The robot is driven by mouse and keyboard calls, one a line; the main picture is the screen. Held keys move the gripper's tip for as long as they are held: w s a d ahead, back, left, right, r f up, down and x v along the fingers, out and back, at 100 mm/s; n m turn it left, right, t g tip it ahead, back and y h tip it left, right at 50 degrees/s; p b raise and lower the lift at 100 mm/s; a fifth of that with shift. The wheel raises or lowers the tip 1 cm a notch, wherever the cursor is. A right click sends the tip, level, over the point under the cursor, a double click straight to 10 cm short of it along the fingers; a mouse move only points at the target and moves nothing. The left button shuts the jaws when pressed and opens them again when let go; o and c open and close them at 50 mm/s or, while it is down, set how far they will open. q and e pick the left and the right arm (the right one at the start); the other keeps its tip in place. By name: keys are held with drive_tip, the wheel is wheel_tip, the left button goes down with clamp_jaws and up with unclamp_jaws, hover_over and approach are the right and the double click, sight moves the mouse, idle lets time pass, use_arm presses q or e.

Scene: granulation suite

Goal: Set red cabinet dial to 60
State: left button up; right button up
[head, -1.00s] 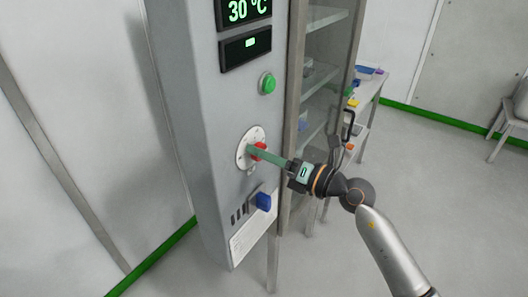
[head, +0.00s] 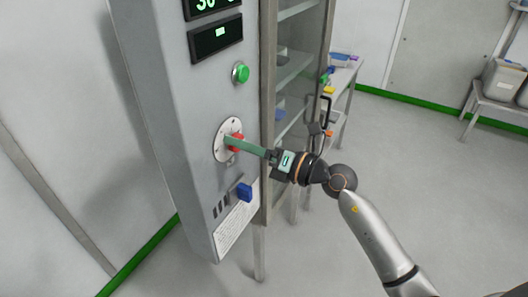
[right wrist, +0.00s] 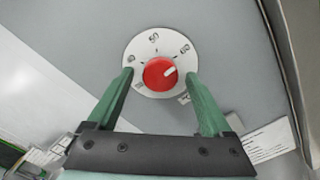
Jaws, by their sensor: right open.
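The red dial (head: 237,139) sits on a round white scale plate on the grey cabinet front (head: 205,105). In the head view the fingers partly cover the plate. My left gripper is not in view.
Below the dial are a blue switch (head: 244,192) and a label. Above are a green button (head: 240,73) and a lit display (head: 215,37). The glass-doored cabinet section (head: 297,75), with a dark handle, stands right of the panel. Open floor lies to the right.

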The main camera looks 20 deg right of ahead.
drive_tip(key=b+v, duration=0.3)
drive_tip(key=v, duration=0.8)
drive_tip(key=shift+s+d, duration=0.25)
drive_tip(key=shift+s, duration=0.05)
